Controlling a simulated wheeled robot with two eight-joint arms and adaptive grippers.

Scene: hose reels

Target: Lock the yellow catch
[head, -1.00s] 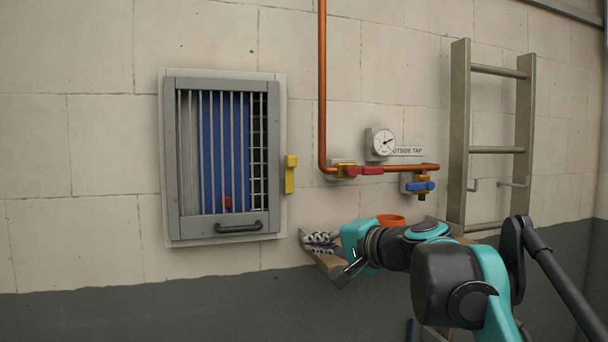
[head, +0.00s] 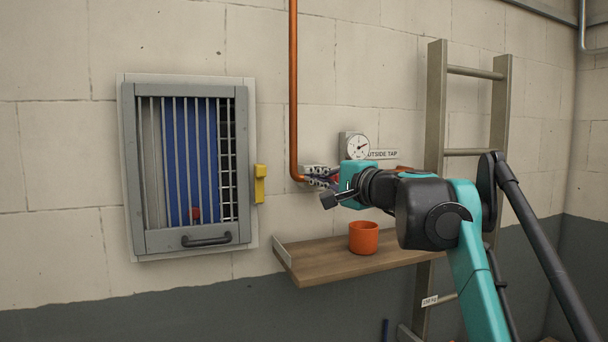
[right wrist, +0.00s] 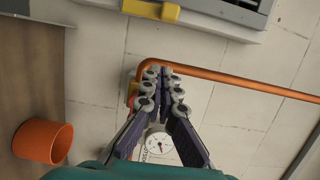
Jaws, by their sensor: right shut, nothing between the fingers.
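The yellow catch (head: 260,184) is on the wall at the right edge of the grey barred cabinet (head: 128,170). In the right wrist view the catch (right wrist: 152,10) shows at the top, beyond my fingertips, beside the cabinet's frame (right wrist: 215,12). My right gripper (head: 308,175) is shut and empty, in front of the copper pipe's bend and to the right of the catch, apart from it. Its closed fingers also show in the right wrist view (right wrist: 162,75). The cabinet door is closed over a blue thing (head: 190,150) behind the bars. My left gripper is not in view.
The copper pipe (head: 293,80) runs down the wall and bends right behind my gripper. A round gauge (head: 357,147) is above it. An orange cup (head: 363,237) stands on a wooden shelf (head: 315,262) below. A ladder (head: 436,110) leans at the right.

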